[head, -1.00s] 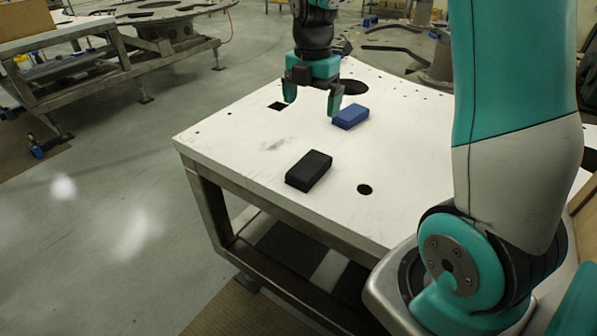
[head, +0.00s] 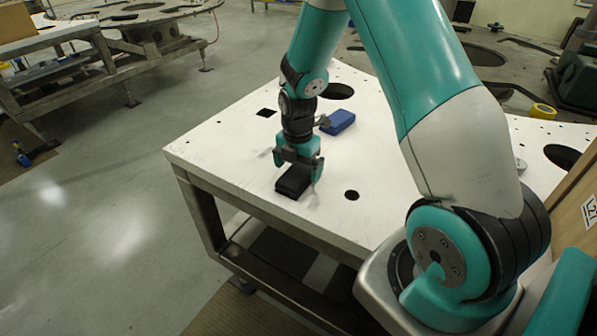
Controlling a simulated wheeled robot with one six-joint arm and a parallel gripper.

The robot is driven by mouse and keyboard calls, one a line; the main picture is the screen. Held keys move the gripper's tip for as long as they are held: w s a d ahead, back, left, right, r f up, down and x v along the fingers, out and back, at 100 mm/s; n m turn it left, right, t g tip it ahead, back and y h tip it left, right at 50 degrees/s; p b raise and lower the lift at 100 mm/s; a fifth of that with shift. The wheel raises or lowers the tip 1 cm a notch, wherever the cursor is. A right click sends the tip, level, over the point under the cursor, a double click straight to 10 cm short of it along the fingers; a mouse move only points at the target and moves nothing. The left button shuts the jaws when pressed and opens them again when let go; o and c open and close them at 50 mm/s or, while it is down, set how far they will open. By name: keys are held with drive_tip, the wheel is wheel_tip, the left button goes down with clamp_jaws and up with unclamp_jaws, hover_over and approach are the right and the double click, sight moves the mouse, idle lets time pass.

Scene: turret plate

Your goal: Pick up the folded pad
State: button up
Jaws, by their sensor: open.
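A black rectangular block (head: 291,187), which may be the folded pad, lies flat on the white table (head: 225,165) near its front left. A blue rectangular block (head: 338,122) lies farther back on the same table, and I cannot tell for sure which is the folded pad. My gripper (head: 297,172) is open and points down over the black block. One finger shows on each side of the block, which partly hides its far end. I cannot tell whether the fingers touch it. The space between the fingers holds nothing lifted.
A yellow roll (head: 543,111) lies at the far right. The table's left part is clear.

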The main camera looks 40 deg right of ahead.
sight(298, 172)
drive_tip(key=shift+f, duration=1.05)
drive_tip(key=c, duration=1.1)
drive_tip(key=shift+r, duration=0.15)
wheel_tip(298, 172, up, 20)
drive_tip(key=b, duration=0.3)
drive_tip(key=shift+o, duration=1.4)
drive_tip(key=shift+c, duration=0.5)
